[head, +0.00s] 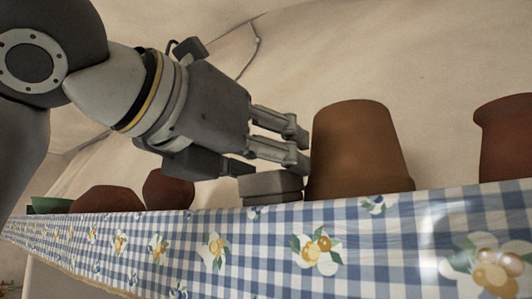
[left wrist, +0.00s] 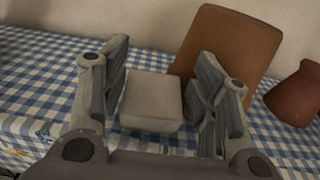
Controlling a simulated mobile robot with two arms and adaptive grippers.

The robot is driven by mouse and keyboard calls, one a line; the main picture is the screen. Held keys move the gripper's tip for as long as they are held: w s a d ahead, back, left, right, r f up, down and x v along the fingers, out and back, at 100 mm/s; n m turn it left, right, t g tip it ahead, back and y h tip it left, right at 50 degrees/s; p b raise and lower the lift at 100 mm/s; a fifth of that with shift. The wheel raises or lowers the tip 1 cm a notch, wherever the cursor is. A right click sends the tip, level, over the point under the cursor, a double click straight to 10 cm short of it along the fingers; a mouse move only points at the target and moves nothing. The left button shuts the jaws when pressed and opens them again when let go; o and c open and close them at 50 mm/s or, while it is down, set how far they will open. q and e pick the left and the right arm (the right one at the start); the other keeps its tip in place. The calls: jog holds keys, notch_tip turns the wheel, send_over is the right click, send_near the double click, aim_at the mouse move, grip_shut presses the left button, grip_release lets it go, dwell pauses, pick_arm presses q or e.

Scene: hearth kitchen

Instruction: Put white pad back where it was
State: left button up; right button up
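The white pad (head: 270,186) is a pale grey-white block on the blue-checked cloth, just left of a large brown pot. In the left wrist view the pad (left wrist: 152,101) lies between my left gripper's two fingers. My left gripper (head: 275,160) comes in from the left, its fingers at the pad. In the left wrist view the left gripper (left wrist: 160,95) is open, with a finger on each side of the pad. A narrow gap shows at the right finger; I cannot tell whether the left finger touches it. My right gripper is not in view.
The large brown pot (head: 358,150) stands close to the fingertips. Another reddish pot (head: 506,140) stands at the far right. Two dark red vessels (head: 168,190) (head: 108,200) and a green bowl (head: 50,205) stand at the left. A plain wall rises behind the cloth-covered surface (head: 215,240).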

pick_arm(q)
jog(key=shift+o, duration=1.1)
jog(key=shift+r, duration=0.1)
jog(key=shift+r+p, duration=0.5)
jog(key=shift+p, duration=0.15)
jog(key=shift+r+p, duration=0.4)
jog(key=shift+p, duration=0.1)
jog(key=shift+s+a+f+b, duration=0.6)
jog(key=shift+s+b, duration=0.25)
jog(key=shift+b, duration=0.35)
jog(key=b+v, duration=0.3)
jog(key=v, duration=0.7)
jog(key=shift+r, duration=0.25)
